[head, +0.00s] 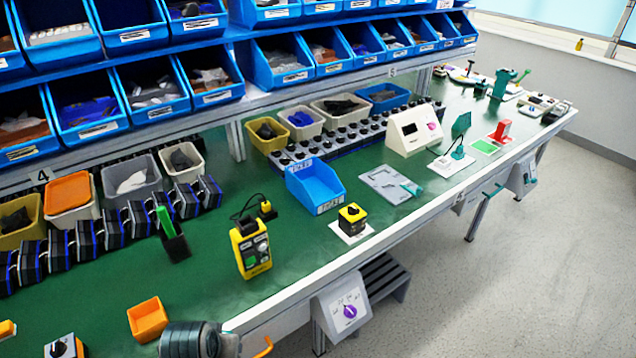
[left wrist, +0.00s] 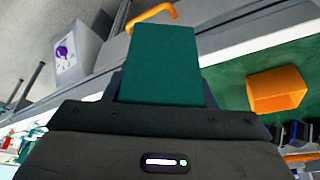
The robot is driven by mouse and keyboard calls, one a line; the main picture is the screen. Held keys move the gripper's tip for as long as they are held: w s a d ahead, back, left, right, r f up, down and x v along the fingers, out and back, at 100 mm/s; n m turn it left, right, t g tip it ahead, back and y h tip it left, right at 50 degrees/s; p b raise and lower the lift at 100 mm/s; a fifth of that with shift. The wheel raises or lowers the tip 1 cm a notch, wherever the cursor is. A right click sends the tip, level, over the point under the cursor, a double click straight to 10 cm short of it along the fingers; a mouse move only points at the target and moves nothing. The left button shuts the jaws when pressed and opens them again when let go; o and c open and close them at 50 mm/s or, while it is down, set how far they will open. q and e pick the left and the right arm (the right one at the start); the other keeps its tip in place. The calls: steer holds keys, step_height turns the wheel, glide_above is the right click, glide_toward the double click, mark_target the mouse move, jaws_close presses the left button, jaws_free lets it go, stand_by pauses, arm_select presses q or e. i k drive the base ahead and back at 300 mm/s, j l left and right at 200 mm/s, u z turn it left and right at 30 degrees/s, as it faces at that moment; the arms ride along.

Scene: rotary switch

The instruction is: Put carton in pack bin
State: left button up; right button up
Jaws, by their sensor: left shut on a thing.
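My left gripper (left wrist: 160,95) is shut on a dark green block-shaped thing (left wrist: 160,60), likely the carton, which stands out between its dark fingers in the left wrist view. In the head view a dark grey part of my left arm shows at the bottom edge; the fingers and the held carton are not clear there. An open blue bin (head: 315,187) with a white front label stands mid-bench; I cannot read the label, so whether it is the pack bin is unsure. My right gripper is not in view.
A small orange bin (head: 148,319) is close to my left arm, also in the left wrist view (left wrist: 276,90). A yellow device (head: 251,248) and a yellow-black switch box (head: 352,219) stand near the blue bin. Bare green bench lies between the orange bin and yellow device.

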mark_target(315, 193)
steer(key=i+l, duration=0.15)
steer(key=l, duration=0.2)
steer(key=i+l, duration=0.15)
steer(key=l, duration=0.2)
steer(key=i+l, duration=0.15)
steer(key=l, duration=0.2)
steer(key=i+l, duration=0.15)
steer(key=l, duration=0.2)
steer(key=i+l+u, duration=0.1)
steer(key=l, duration=0.25)
steer(key=i+l, duration=0.2)
steer(key=l, duration=0.15)
steer(key=i+l, duration=0.1)
steer(key=l, duration=0.25)
